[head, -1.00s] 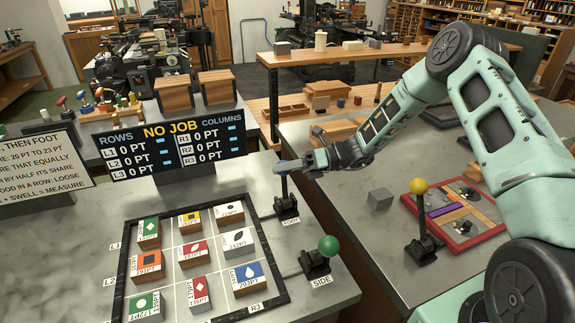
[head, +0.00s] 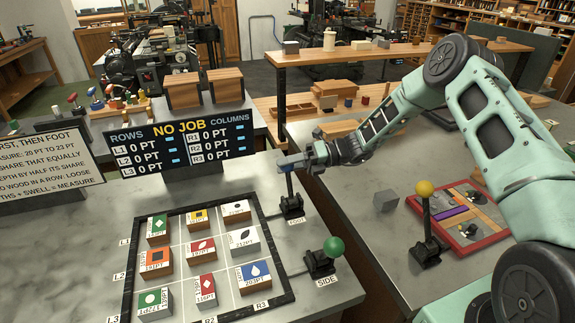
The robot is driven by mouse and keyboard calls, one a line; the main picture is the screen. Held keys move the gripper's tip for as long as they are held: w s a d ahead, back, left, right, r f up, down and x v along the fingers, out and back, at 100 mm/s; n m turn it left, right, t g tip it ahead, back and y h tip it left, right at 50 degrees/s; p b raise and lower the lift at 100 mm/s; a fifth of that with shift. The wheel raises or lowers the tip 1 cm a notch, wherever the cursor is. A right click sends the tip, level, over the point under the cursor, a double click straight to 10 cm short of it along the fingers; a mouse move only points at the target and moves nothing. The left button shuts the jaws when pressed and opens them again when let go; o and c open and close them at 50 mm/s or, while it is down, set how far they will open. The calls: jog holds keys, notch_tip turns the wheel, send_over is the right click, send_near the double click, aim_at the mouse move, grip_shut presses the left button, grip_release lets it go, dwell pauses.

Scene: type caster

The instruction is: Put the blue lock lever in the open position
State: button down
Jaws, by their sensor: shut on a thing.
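The lever (head: 290,185) at the back right of the framed grid has a dark base and a thin dark shaft that stands nearly upright. Its top shows a little blue, but my gripper (head: 290,163) mostly hides it. My gripper reaches in from the right and is shut on the lever's top. The label by its base is too small to read surely. A green-knobbed lever (head: 334,248), labelled SIDE, stands in front of it. A yellow-knobbed lever (head: 425,189) stands on the right bench.
The black-framed grid (head: 285,297) holds several marked blocks. The dark board (head: 183,145) reading NO JOB stands behind it. A grey cube (head: 386,201) and a red-framed tray (head: 468,247) lie on the right bench. A gap separates the two benches.

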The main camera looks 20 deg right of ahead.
jog(key=c, duration=0.9)
grip_release()
jog(key=shift+w, duration=0.15)
jog(key=shift+s+d+r+b, duration=0.35)
jog(key=shift+d+b, duration=0.5)
jog(key=shift+d, duration=2.05)
jog(key=shift+s+d+r+b, duration=0.35)
jog(key=shift+d+b, duration=0.55)
jog(key=shift+d, duration=1.95)
jog(key=shift+s+d+r+b, duration=0.35)
jog(key=shift+d+b, duration=0.5)
jog(key=shift+d, duration=2.05)
jog(key=shift+w, duration=0.1)
